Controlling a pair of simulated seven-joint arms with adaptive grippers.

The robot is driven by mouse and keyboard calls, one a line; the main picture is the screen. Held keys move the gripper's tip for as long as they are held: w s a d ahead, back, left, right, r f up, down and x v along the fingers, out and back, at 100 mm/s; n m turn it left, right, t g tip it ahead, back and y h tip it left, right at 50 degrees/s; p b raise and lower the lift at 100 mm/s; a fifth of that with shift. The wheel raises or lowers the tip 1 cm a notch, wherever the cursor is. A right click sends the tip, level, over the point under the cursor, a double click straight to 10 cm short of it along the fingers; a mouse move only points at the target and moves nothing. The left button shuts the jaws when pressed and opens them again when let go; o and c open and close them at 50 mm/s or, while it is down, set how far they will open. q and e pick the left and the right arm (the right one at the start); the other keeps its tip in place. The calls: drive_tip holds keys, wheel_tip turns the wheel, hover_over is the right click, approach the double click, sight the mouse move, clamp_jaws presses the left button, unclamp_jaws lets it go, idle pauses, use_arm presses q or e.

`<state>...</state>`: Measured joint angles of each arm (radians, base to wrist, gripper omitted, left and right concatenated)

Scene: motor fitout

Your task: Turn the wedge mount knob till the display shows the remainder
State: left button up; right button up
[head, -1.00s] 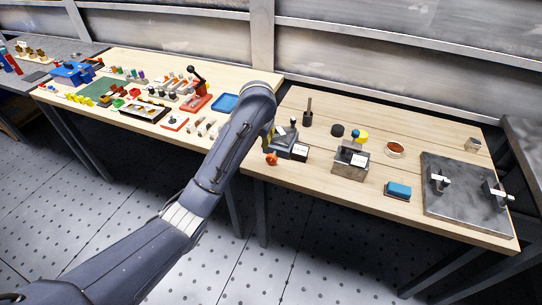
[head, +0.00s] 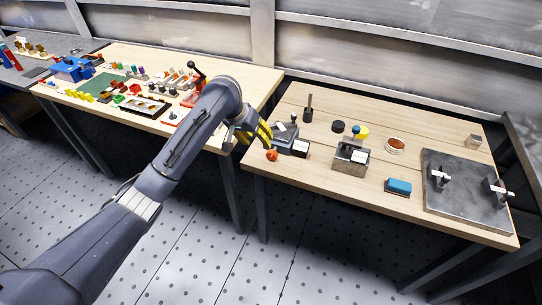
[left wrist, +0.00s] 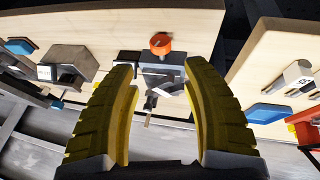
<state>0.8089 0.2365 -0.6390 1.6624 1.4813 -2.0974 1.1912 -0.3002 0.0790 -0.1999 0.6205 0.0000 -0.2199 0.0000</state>
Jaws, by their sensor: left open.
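The wedge mount (head: 284,139) is a dark grey block at the left front of the right-hand wooden table. Its orange knob (head: 271,155) faces the table's front edge. A small white display (head: 301,147) stands beside it; its reading is too small to make out. My left gripper (head: 262,134) has yellow fingers and is just left of the mount, open and empty. In the left wrist view the orange knob (left wrist: 160,43) and the grey mount (left wrist: 160,68) show between and beyond the spread fingers, apart from them. My right gripper is not in view.
A grey box with a white label (head: 350,158), a blue block (head: 398,187), a copper-coloured dish (head: 395,145) and a dark metal plate (head: 465,200) are farther right. A dark upright post (head: 308,109) stands behind the mount. A gap separates the two wooden tables.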

sight(270, 155)
use_arm(q)
drive_tip(key=x, duration=1.3)
drive_tip(key=shift+f, duration=0.25)
drive_tip(key=shift+o, duration=0.3)
drive_tip(key=c, duration=1)
